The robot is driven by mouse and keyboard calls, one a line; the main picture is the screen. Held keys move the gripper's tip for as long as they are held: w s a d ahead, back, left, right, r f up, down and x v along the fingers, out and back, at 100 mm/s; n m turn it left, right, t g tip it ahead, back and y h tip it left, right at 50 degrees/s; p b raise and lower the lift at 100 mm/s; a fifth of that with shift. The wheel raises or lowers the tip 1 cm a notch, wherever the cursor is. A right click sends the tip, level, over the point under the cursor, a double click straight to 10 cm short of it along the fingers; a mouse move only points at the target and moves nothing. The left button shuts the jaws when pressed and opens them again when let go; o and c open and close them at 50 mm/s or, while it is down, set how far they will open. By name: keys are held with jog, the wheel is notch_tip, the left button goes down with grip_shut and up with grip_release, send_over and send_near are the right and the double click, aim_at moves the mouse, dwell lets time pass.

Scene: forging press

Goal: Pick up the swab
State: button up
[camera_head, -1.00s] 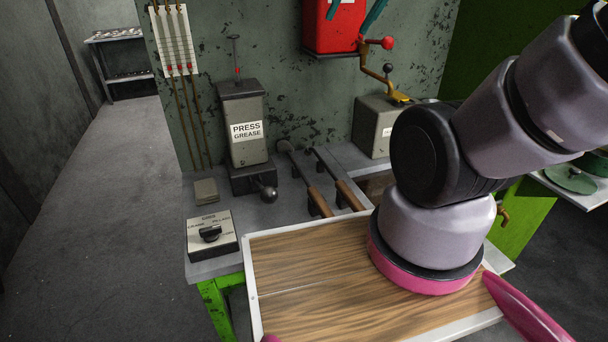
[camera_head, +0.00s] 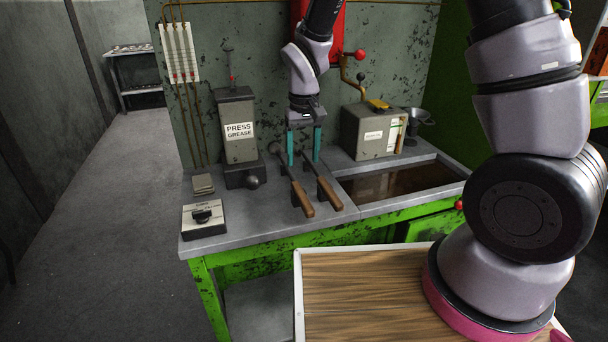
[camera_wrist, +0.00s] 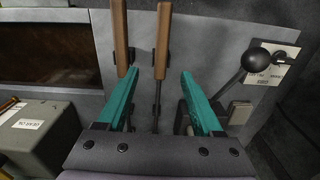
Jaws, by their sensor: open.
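Two long tools with wooden handles lie side by side on the grey bench: a left one (camera_head: 302,200) and a right one (camera_head: 329,194). I cannot tell for sure which is the swab. Their dark shafts run back towards the wall, and the far ends are partly hidden by my fingers. My gripper (camera_head: 303,146) hangs above the shafts, pointing down, with its two teal fingers apart. In the wrist view, my gripper (camera_wrist: 160,88) is open and empty. The left tool's shaft (camera_wrist: 156,105) runs between the fingers there; the other shaft is mostly behind the left finger.
The press grease dispenser (camera_head: 238,130) with its ball lever stands left of the tools. A grey oil box (camera_head: 372,133) stands at the right, behind a sunken tray of brown liquid (camera_head: 395,181). A switch box (camera_head: 204,218) sits on the left bench corner. The wall is close behind.

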send_over(301, 194)
jog(key=f, duration=0.7)
jog(key=shift+s+d+f, duration=0.1)
jog(key=shift+s+d, duration=0.05)
jog(key=shift+d, duration=0.1)
jog(key=shift+w+a+f, duration=0.1)
jog(key=shift+f, duration=1.3)
jog(key=shift+w+a+f, duration=0.1)
jog(key=shift+f, duration=1.25)
grip_shut()
